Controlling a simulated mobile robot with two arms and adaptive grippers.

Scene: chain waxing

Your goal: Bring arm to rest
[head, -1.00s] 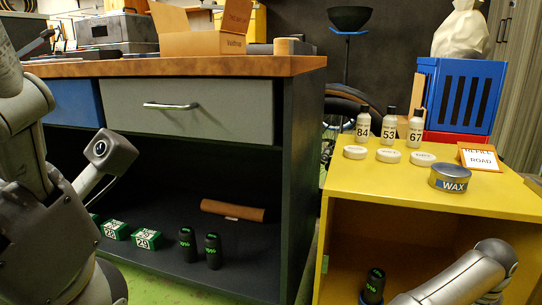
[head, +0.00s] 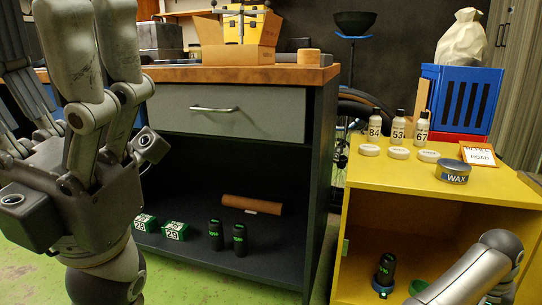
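My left gripper (head: 60,30) is large and close at the left of the head view, its grey fingers pointing up. The fingers stand apart with nothing between them, so it looks open and empty. The fingertips run to or past the top edge. It hides the left part of the workbench. A grey rounded link of my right arm shows at the lower right, in front of the yellow cabinet (head: 440,195). My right gripper does not show.
On the cabinet stand white bottles (head: 398,128), flat white discs (head: 399,153), a wax tin (head: 453,171) and a sign (head: 477,154). A black-and-green bottle (head: 386,272) stands inside. The bench (head: 300,75) shelf holds green boxes (head: 175,231), black bottles (head: 239,239) and a brown roll (head: 250,205).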

